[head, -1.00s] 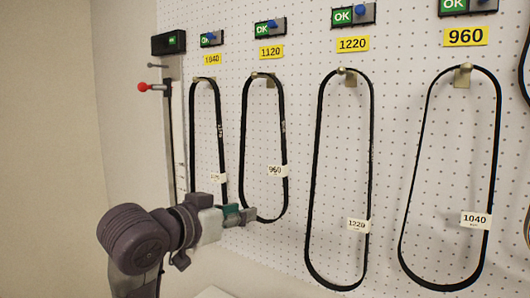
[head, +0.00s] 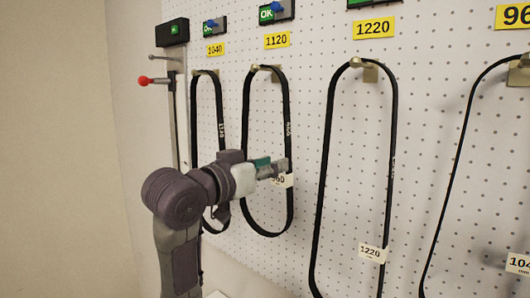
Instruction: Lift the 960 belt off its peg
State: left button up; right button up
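The 960 belt (head: 287,118) is a black loop hanging on a metal peg (head: 266,68) under the yellow 1120 label (head: 277,40). Its white tag (head: 282,181), partly covered by my gripper, shows part of the number. My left gripper (head: 279,167) is in front of the belt's lower half, at the right strand near the tag. I cannot tell whether it touches the belt or whether its fingers are open or shut. My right gripper is not in view.
A belt under the 1040 label (head: 215,49) hangs to the left, partly behind my arm. The belt tagged 1220 (head: 372,253) hangs to the right, with another belt tagged 1040 (head: 518,263) beyond it. A red-knobbed lever (head: 144,80) sticks out at the left.

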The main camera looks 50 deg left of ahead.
aim_at(289, 171)
pick_arm(q)
jog(key=w+p, duration=0.1)
jog(key=w, duration=0.1)
jog(key=w+a+p, duration=0.1)
jog(key=w, duration=0.1)
jog(key=w+p, duration=0.1)
jog(key=w, duration=0.2)
jog(key=shift+a, duration=0.3)
jog(key=shift+w, duration=0.35)
jog(key=shift+f, duration=0.15)
grip_shut()
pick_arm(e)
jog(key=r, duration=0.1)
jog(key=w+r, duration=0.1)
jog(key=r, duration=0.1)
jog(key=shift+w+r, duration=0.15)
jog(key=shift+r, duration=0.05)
